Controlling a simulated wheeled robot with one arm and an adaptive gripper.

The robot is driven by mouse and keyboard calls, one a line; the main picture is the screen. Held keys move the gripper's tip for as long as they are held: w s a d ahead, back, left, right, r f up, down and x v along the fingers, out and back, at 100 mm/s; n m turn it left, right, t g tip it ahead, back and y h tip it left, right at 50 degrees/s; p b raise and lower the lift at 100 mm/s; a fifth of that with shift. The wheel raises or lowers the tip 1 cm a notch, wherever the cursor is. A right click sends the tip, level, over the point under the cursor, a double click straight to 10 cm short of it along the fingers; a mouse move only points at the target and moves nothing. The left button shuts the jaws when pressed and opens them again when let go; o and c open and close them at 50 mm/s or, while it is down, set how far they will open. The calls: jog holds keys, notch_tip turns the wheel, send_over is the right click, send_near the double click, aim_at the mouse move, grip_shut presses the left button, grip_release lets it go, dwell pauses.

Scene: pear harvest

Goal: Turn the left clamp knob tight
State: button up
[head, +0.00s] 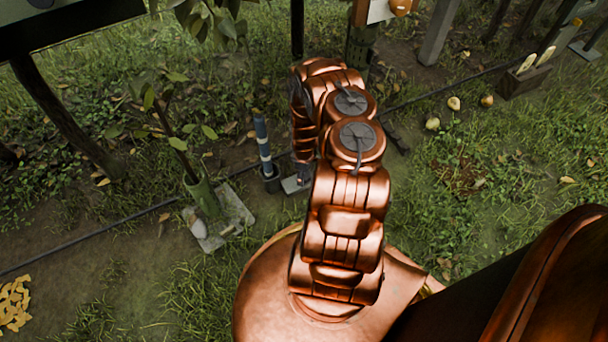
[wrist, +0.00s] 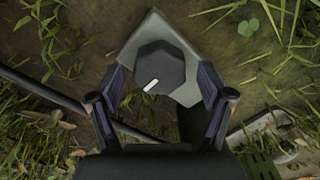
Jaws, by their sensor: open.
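A dark, many-sided knob (wrist: 160,72) with a short white mark near its lower edge sits on a grey plate (wrist: 187,88) in the wrist view. The white mark points toward the lower left. My gripper (wrist: 162,80) is open, with one finger on each side of the knob; I cannot tell whether either finger touches it. In the head view my gripper (head: 303,174) reaches down at the grey plate (head: 291,186), and my arm hides the knob. Only one knob shows, so I cannot confirm from the pictures that it is the left one.
A dark hose (head: 85,242) runs along the ground. Left of my gripper stand a blue and white post (head: 262,140) and a sapling in a green tube (head: 203,197). A crate (head: 523,81) and several loose pears (head: 453,103) lie at the upper right.

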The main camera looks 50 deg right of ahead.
jog(key=c, duration=1.2)
jog(key=shift+o, duration=0.2)
